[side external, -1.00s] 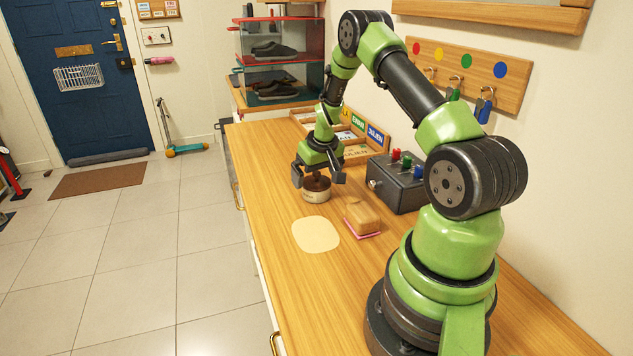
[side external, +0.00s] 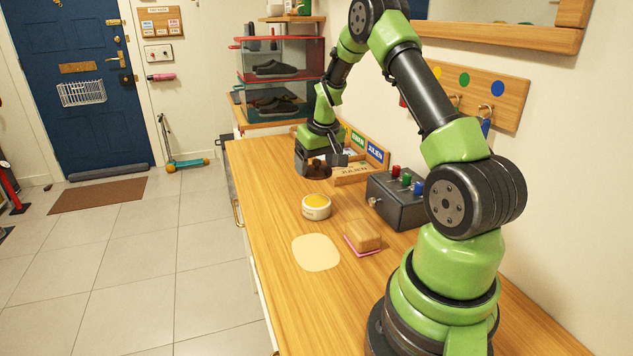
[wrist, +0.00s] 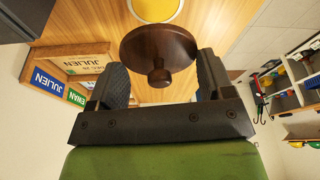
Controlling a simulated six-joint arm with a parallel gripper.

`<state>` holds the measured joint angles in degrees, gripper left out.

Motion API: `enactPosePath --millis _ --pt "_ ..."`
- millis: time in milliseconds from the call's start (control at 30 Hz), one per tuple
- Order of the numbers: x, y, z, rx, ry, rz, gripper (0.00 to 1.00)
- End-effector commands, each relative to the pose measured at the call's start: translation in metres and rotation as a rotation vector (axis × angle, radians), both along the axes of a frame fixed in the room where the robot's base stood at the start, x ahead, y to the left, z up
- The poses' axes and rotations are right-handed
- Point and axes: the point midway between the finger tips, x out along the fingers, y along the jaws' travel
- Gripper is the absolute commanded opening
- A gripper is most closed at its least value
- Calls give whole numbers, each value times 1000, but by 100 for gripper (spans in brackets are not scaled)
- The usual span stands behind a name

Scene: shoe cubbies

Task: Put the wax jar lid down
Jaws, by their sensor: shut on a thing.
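The wax jar lid (side external: 317,171) is a dark brown disc with a round knob. My gripper (side external: 322,164) is shut on it and holds it in the air above the counter, beyond the jar. In the wrist view the lid (wrist: 158,50) sits between my two fingers (wrist: 160,82), knob toward the camera. The open wax jar (side external: 316,207) is a small white tub with yellow wax, standing upright on the counter. In the wrist view part of its yellow wax (wrist: 155,8) shows past the lid.
A pale flat cloth (side external: 315,252) and a wooden-backed brush (side external: 362,236) on a pink base lie nearer. A dark box with coloured knobs (side external: 396,202) stands right. Name plates (side external: 360,160) are behind my gripper. The counter (side external: 268,195) is bare left of the jar.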

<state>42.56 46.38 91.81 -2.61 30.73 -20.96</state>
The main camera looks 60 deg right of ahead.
Motion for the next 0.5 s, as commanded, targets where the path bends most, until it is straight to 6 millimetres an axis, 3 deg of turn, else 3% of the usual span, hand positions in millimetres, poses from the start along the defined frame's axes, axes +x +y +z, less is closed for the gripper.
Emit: enactPosePath --millis 167,333,500 --pt "18 12 15 1 2 10 52" --pt "61 46 2 3 4 16 52" --pt "86 72 -12 1 3 12 52"
